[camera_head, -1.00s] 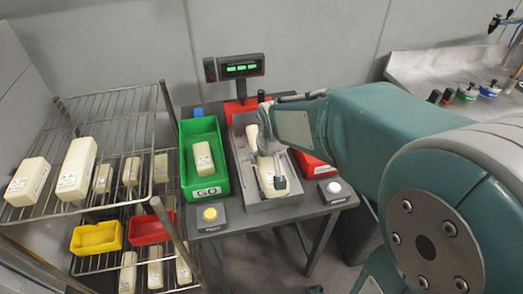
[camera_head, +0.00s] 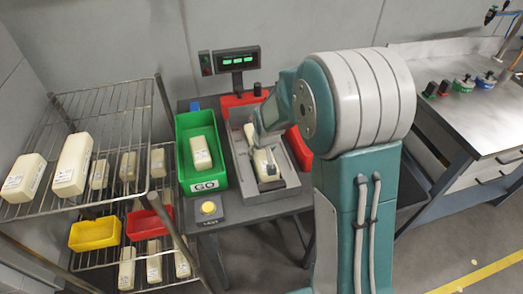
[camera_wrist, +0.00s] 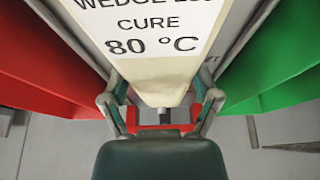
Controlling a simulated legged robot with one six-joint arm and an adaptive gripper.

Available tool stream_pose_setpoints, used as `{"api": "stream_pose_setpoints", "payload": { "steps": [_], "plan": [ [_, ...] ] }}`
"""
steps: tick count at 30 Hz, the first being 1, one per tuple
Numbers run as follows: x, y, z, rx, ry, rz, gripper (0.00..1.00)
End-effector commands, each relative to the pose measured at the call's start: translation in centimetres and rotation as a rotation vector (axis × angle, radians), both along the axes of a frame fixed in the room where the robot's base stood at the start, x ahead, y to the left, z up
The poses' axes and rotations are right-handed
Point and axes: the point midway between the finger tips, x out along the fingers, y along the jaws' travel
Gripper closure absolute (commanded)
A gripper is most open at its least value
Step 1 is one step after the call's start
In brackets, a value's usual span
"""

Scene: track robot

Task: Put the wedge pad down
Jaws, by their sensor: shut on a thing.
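The wedge pad (camera_head: 262,168) is a cream block over the grey tray (camera_head: 292,184) on the dark table. My gripper (camera_head: 266,146) is above it, partly hidden by my arm in the head view. In the wrist view the wedge pad (camera_wrist: 158,62) carries printed text with "WEDGE" and "CURE 80 °C". My gripper's fingers (camera_wrist: 160,103) are on both sides of its narrow end, shut on it. I cannot tell whether the pad's underside touches the tray.
A green GO bin (camera_head: 183,160) with a cream block stands left of the tray; a red bin (camera_head: 300,148) is to its right. A yellow button (camera_head: 208,208) is in front. A display (camera_head: 237,59) stands behind. A wire rack (camera_head: 122,100) with blocks is on the left.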

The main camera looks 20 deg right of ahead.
Motion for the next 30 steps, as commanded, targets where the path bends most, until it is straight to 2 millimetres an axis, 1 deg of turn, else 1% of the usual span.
{"api": "stream_pose_setpoints", "payload": {
  "steps": [2,10,11,12,25,28,30],
  "plan": [
    [0.0,0.0,-0.5,0.0,-0.002,0.0,0.72],
    [0.0,0.0,-0.6,0.0,-0.001,0.0,0.72],
    [0.0,0.0,-0.6,0.0,-0.001,0.0,0.12],
    [0.0,0.0,-0.6,0.0,-0.002,0.0,0.0],
    [0.0,0.0,-0.4,0.0,-0.002,0.0,0.0],
    [-0.2,0.0,0.2,0.0,-0.004,0.0,0.0],
    [-0.6,0.0,1.2,0.0,-0.005,0.0,0.0]
  ]
}}
